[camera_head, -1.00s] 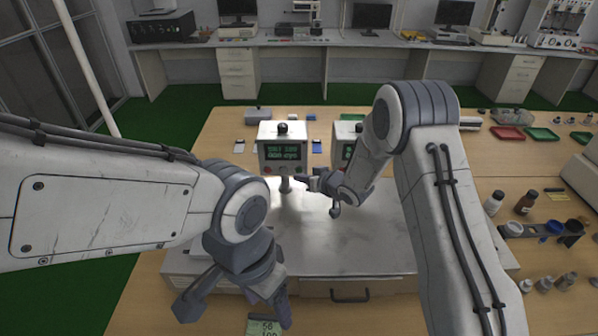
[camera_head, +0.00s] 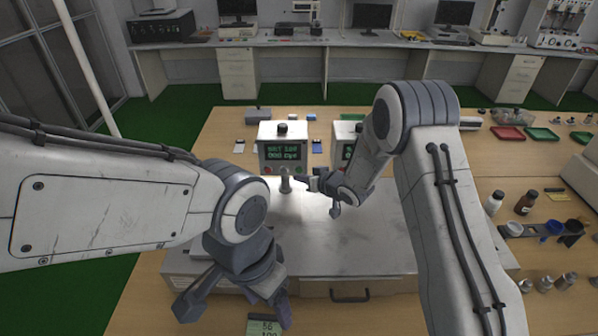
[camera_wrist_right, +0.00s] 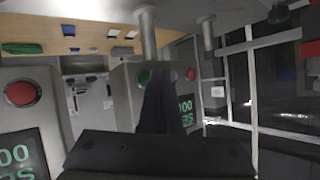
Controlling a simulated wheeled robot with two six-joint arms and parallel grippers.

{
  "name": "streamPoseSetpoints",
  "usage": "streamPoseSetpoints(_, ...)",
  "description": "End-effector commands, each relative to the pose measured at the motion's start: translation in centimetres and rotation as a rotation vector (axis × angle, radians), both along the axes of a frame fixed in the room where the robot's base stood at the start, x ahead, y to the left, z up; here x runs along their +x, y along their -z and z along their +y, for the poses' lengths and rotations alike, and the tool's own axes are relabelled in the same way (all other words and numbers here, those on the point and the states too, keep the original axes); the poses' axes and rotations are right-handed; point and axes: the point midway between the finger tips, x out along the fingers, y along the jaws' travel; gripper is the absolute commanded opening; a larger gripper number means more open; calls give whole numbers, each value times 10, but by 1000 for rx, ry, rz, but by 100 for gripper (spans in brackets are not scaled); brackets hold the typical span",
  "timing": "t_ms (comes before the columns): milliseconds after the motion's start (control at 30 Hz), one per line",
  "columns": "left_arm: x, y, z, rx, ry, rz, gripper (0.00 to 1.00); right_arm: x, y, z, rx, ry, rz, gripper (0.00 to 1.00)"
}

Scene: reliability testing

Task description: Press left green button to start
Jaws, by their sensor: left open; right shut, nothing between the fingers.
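The left control box (camera_head: 283,136) is a white box with a dark screen and green text. It stands at the back of the metal bench top. In the right wrist view a green button (camera_wrist_right: 144,77) and a red button (camera_wrist_right: 191,74) show on one box. My right gripper (camera_head: 308,182) is shut and empty, just in front of the left box. In the wrist view its dark fingers (camera_wrist_right: 156,90) reach up beside the green button and partly cover that area; I cannot tell whether they touch it. My left gripper (camera_head: 232,307) is open and empty at the bench's front left.
The right control box (camera_head: 345,131) is partly hidden behind my right arm. A metal post (camera_head: 285,183) stands in front of the left box. Bottles (camera_head: 525,203) and small metal parts are on the right of the table. The middle of the bench top is clear.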

Motion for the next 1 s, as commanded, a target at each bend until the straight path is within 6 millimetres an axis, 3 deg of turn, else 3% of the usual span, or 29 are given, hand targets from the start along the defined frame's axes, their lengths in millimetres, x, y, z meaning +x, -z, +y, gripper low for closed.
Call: streamPoseSetpoints(1000, 0, -2, 0, 0, 0, 0, 69, 9, 0, 0, 0, 0, 0, 0)
